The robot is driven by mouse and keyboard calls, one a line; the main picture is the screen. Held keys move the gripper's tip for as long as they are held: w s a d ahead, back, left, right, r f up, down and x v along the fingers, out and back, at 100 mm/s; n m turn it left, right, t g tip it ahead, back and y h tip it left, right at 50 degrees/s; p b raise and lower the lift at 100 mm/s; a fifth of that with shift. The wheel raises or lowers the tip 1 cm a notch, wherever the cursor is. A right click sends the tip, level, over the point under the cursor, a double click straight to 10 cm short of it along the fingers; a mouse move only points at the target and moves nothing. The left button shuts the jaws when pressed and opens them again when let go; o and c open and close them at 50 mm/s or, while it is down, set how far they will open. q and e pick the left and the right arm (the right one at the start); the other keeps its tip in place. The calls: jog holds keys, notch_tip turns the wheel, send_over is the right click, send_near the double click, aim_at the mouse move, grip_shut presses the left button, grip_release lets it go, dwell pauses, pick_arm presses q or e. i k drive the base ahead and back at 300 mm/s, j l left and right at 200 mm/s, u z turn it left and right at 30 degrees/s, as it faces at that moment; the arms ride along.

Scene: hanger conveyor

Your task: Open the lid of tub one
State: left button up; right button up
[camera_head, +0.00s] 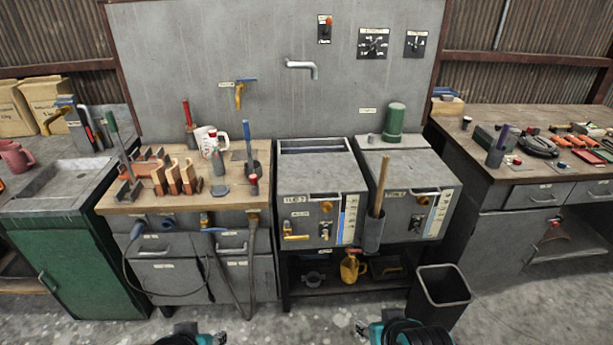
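Two grey metal tubs stand side by side on a dark stand in the middle. The left tub (314,206) has a top with a dark recess along its back edge. The right tub (420,210) has a flat grey top with a small knob (373,138) near its back left. Both front labels are too small to read surely, so I cannot tell which is tub one. My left gripper (190,336) and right gripper (398,332) show only partly at the bottom edge, well short of the tubs. Their fingertips are not clear.
A wooden-handled tool (380,186) stands in a grey holder before the tubs. A green cylinder (395,118) stands behind the right tub. A black bin (440,290) sits on the floor at right. A tool-covered bench (120,199) adjoins on the left. A spout (302,66) projects above.

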aim_at(409, 169)
jog(key=i+z, duration=0.3)
jog(key=i, duration=0.35)
jog(key=z, duration=1.45)
